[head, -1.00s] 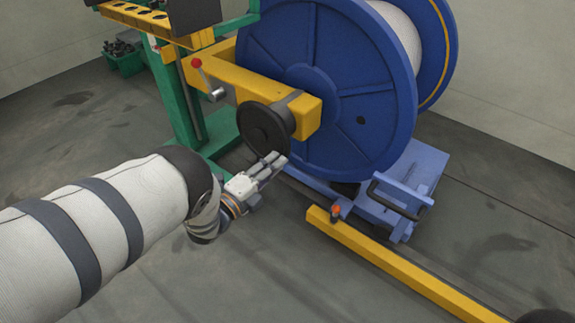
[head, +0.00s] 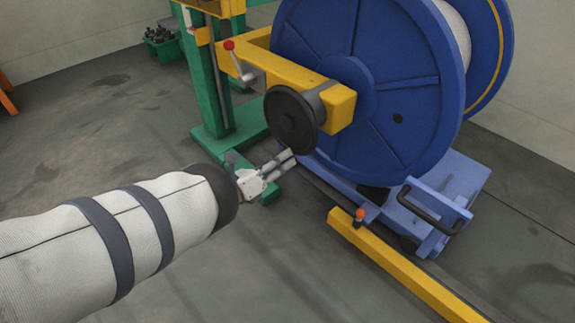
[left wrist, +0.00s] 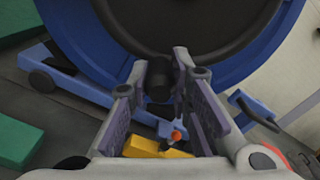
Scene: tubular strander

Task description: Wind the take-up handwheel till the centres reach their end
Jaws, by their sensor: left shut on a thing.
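The take-up handwheel (head: 288,122) is a black disc on the end of the yellow arm (head: 322,98), beside the blue reel (head: 392,95). In the left wrist view the dark wheel (left wrist: 190,30) fills the top. Its short black handle (left wrist: 158,84) points towards me between the fingers. My left gripper (head: 289,158) is at the bottom of the wheel rim, its fingers shut on the handle. The fingers hide the handle in the head view. My right gripper is not in view.
A small red-knobbed lever (head: 236,60) stands on the yellow arm, above left of the wheel. A green stand (head: 205,85) is behind. A yellow floor rail (head: 400,265) and a light-blue carriage with a black handle (head: 430,212) lie to the right. Floor at front is clear.

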